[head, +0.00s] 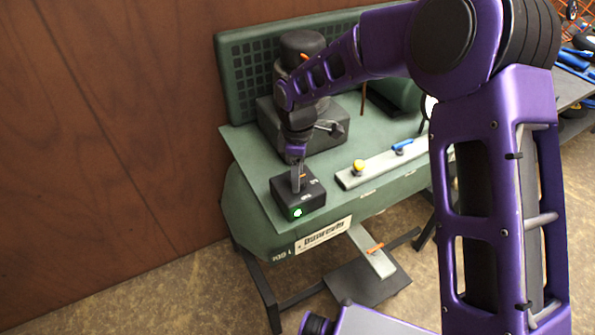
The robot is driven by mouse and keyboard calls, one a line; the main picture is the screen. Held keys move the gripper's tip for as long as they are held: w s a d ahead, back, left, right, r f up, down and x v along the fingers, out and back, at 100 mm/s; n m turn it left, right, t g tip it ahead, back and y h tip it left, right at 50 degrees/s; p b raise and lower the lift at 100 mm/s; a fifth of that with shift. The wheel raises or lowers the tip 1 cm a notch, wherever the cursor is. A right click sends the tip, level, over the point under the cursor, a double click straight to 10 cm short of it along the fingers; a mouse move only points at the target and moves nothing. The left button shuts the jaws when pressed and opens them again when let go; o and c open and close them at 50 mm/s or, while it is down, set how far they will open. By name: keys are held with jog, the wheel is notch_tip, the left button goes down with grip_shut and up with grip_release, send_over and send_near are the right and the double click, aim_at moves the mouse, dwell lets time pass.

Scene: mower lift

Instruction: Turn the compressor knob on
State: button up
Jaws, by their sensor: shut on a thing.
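The compressor is a green machine (240,150) with a dark motor on top and a black control box (284,204) at its front left corner. A small green light (298,212) shows on the front face of the box. My gripper (297,187) points down onto the top of the box, with its fingers shut at the knob there. The knob itself is mostly hidden by the fingers, so its angle cannot be told. A small orange mark (303,177) shows beside the fingers.
A grey bar (372,169) with a yellow knob (358,166) and a blue handle (402,145) lies right of the box. A brown wall (110,130) stands close on the left. A pedal plate (368,285) is below. Shelving (575,95) stands at the far right.

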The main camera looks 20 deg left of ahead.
jog(key=shift+n, duration=0.4)
jog(key=o, duration=1.4)
jog(key=shift+c, duration=0.2)
jog(key=shift+r, duration=0.1)
notch_tip(320, 180, up, 17)
jog(key=shift+r, duration=0.15)
